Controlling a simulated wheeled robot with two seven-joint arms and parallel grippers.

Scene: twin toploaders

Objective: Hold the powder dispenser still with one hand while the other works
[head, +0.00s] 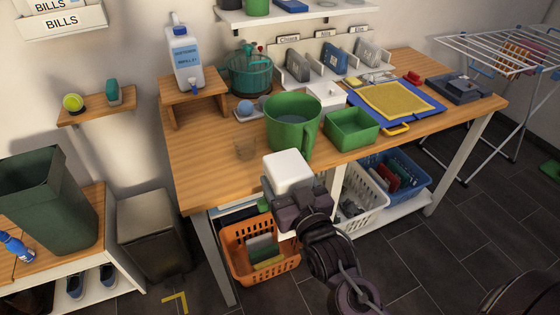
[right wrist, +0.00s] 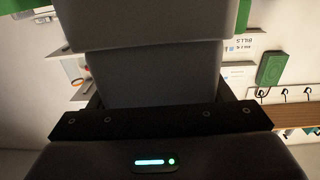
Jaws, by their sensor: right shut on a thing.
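My right gripper (head: 296,192) is shut on a pale white box (head: 288,168), held at the front edge of the wooden workbench. In the right wrist view the box (right wrist: 155,80) fills the middle, hiding the fingertips and what lies behind. No label marks the powder dispenser, so I cannot tell whether this box is it. A teal see-through vessel with a red knob (head: 250,72) stands at the bench's back left. A large green jug (head: 292,122) stands just beyond the box. My left gripper is not in view.
A labelled bottle (head: 184,55) is on a small wooden stand. An orange basket (head: 262,260) sits below. The bench's front left is clear.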

